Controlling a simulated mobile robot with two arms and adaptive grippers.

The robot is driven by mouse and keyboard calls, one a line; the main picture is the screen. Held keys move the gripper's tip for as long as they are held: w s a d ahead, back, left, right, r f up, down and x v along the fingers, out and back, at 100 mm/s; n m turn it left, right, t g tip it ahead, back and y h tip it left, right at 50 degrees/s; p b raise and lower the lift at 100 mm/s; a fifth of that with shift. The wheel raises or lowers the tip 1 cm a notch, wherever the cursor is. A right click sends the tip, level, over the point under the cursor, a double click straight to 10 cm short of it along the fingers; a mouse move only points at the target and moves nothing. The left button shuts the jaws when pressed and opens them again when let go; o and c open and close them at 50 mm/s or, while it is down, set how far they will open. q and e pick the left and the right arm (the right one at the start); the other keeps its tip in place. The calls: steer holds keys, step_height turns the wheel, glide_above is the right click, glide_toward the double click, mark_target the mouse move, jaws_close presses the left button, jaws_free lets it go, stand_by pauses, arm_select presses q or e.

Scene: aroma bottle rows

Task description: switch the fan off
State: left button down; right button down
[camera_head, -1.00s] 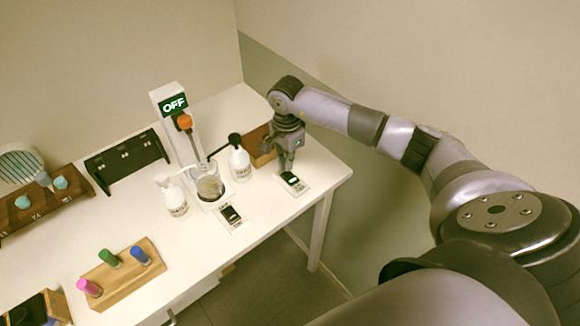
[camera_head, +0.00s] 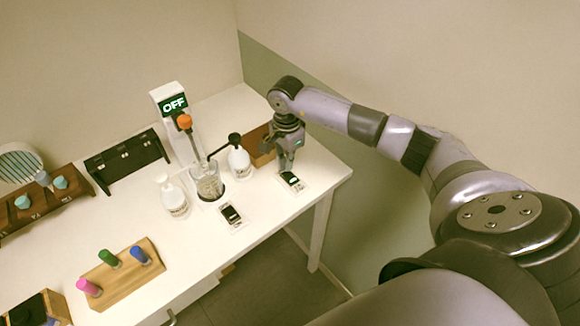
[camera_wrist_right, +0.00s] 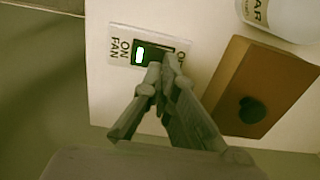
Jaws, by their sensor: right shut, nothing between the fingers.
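The fan switch (camera_head: 291,181) is a black rocker on a white plate near the table's right front corner. In the right wrist view its plate (camera_wrist_right: 117,42) reads ON and FAN, with a partly covered label at the other end. A light on the rocker (camera_wrist_right: 139,54) glows green-white near the ON end. My right gripper (camera_head: 288,163) is shut and empty, pointing down at the switch. Its fingertips (camera_wrist_right: 161,72) overlap the rocker's other end; I cannot tell if they touch it. A round striped grille (camera_head: 18,163), possibly the fan, stands far left. My left gripper is not visible.
A similar switch (camera_head: 231,216) lies to the left. A white post with an OFF display (camera_head: 173,103) stands behind a glass beaker (camera_head: 208,186). White bottles (camera_head: 239,162) and a wooden block (camera_head: 259,146) stand close to my right gripper.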

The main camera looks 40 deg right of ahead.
mark_target(287, 174)
steer(key=shift+f+b, duration=1.2)
steer(key=shift+f, duration=0.15)
stand_by(0.4)
steer(key=shift+r, duration=0.15)
steer(key=shift+r+p, duration=1.85)
steer(key=shift+r, duration=1.55)
